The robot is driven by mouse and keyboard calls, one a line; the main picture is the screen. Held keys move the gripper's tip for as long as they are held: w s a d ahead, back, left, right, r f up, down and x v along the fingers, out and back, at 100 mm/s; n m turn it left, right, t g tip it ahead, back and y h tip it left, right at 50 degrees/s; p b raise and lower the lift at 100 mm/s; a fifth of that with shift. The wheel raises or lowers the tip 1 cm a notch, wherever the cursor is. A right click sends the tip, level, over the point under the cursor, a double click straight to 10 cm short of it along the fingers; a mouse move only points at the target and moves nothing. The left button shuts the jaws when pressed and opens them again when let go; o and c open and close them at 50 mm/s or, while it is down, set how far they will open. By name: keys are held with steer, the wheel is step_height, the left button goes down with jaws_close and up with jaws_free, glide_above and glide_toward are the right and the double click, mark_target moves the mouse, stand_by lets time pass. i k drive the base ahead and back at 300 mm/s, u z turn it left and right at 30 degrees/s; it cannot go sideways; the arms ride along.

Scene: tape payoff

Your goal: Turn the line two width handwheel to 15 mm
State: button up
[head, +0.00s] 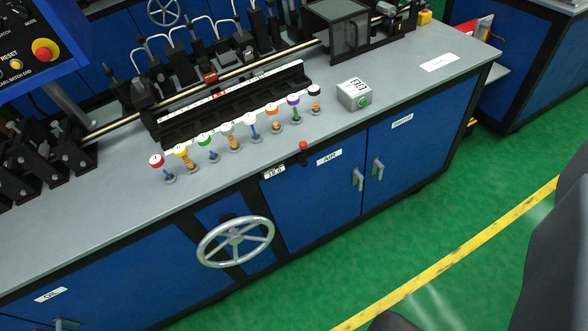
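A silver spoked handwheel (236,241) is mounted on the blue front of the near machine, below the worktop edge. A small white readout (273,172) sits on the edge above it; its digits look like 15.0 or 18.0, too small to be sure. A second handwheel (165,11) shows partly on the machine behind, cut by the top edge. No line number is legible on either wheel. Dark grey parts, probably mine, fill the right edge and a bit of the bottom edge. I cannot make out my fingertips, and nothing of mine touches the near handwheel.
A red-knobbed lever (303,146) sticks out by the worktop edge, right of the wheel. Several coloured knobs (236,140) and a grey display box (354,94) stand on the worktop. Cabinet door handles (358,180) project at the right. The green floor (440,215) in front is clear.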

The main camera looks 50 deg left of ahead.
mark_target(234, 236)
steer(key=z, duration=0.95)
steer(key=i, duration=0.35)
steer(key=u, duration=2.05)
